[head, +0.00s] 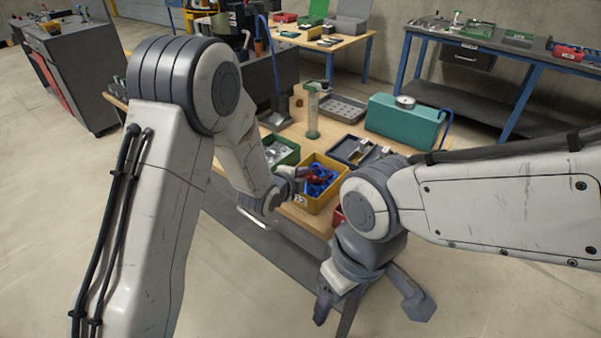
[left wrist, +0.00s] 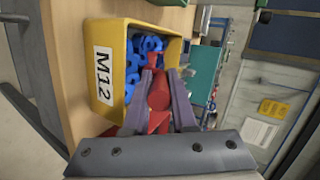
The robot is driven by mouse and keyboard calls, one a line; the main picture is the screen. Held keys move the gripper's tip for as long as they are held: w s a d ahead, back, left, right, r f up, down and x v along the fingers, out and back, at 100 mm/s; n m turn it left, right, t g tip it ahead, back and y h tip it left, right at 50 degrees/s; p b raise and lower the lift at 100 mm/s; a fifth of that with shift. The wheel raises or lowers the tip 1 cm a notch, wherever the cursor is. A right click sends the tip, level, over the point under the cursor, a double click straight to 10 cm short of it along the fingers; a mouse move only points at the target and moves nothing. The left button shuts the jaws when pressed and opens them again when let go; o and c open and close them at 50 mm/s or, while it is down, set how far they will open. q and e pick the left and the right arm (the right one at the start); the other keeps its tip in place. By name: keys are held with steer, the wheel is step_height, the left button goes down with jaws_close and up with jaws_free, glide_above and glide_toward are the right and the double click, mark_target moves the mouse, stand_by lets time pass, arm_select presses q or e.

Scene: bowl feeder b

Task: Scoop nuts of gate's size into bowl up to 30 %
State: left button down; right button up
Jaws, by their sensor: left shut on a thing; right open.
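The yellow bin (head: 312,204) stands at the table's near edge with blue nuts (head: 326,184) inside; its label reads M12 in the left wrist view. My left gripper (left wrist: 162,80) is shut on a red tool (left wrist: 158,96), probably the scoop's handle. It holds the tool at the bin's open side; the tool's far end reaches the blue nuts, and I cannot tell how deep. My right gripper (head: 368,300) is open and empty, low in front of the table. A small round grey thing (head: 405,102) tops a teal box (head: 400,125); I cannot tell if it is the bowl. I cannot make out the gate.
A green bin (head: 292,160) with grey pieces stands left of the yellow bin, a dark bin (head: 347,141) behind it. A red bin (head: 338,216) is mostly hidden by my right arm. A clear cylinder (head: 312,112) and a grey tray (head: 343,107) stand farther back.

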arm_select(q)
steer(key=shift+r+p, duration=2.95)
steer(key=shift+r, duration=0.1)
steer(key=shift+t, duration=0.3)
steer(key=shift+s+a+r+p, duration=0.1)
steer(key=shift+r+p, duration=0.75)
steer(key=shift+r, duration=1.7)
